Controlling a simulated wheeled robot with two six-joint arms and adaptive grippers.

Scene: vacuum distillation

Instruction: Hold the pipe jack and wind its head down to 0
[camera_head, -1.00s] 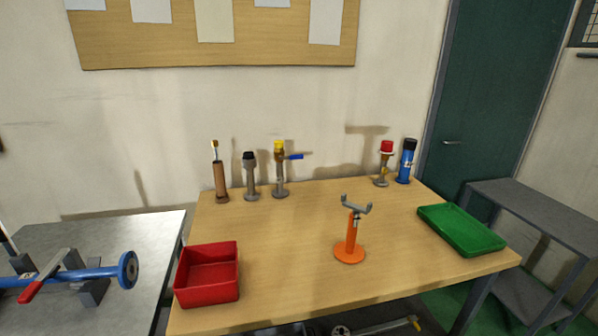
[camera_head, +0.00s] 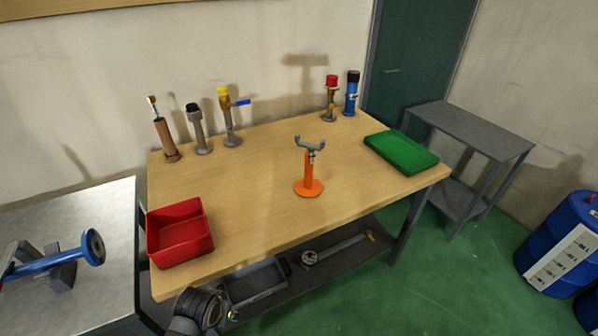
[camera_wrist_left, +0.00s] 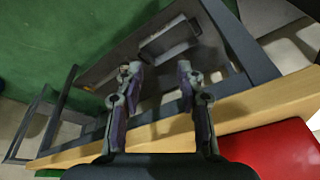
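The pipe jack (camera_head: 309,172) stands upright on the wooden table, right of its middle in the head view. It has an orange round base and post, and a grey V-shaped head raised on top. No gripper touches it. My left gripper (camera_wrist_left: 158,72) is open and empty in the left wrist view, beside the table's front edge and with the lower shelf behind it. In the head view only a dark joint of my arm shows at the bottom; the fingers are hidden or out of frame. My right gripper is not in view. I cannot read a scale on the jack.
A red bin (camera_head: 180,232) sits at the table's front left, a green tray (camera_head: 401,152) at the right. Several valves and cylinders stand along the back. A grey bench (camera_head: 118,215) is at left, a grey side table (camera_head: 470,128) at right. The tabletop around the jack is clear.

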